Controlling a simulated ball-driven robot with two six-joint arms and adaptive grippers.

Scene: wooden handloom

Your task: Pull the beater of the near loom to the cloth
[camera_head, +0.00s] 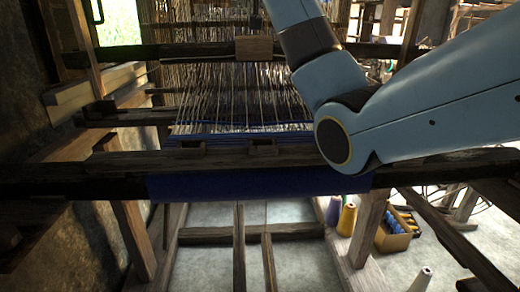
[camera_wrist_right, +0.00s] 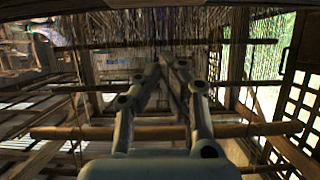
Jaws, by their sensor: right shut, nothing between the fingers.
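The near loom fills the head view. A dark crossbar with a paler wooden block at its middle (camera_head: 253,47) spans the warp and appears to be the beater. Blue cloth (camera_head: 240,137) lies well below it in the picture, with the threads between them. A blue cloth roll (camera_head: 255,184) hangs at the front beam. My right arm crosses the loom's right side in the head view, its gripper out of the frame. In the right wrist view my right gripper (camera_wrist_right: 172,62) is shut and empty, in front of threads and bars; contact cannot be told. My left gripper is not in view.
A front plank (camera_head: 125,160) crosses the loom near me. Thread cones (camera_head: 347,220) and a box of spools (camera_head: 395,232) stand on the floor at right. A wall closes the left side. In the wrist view, a long wooden bar (camera_wrist_right: 75,133) runs behind the fingers.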

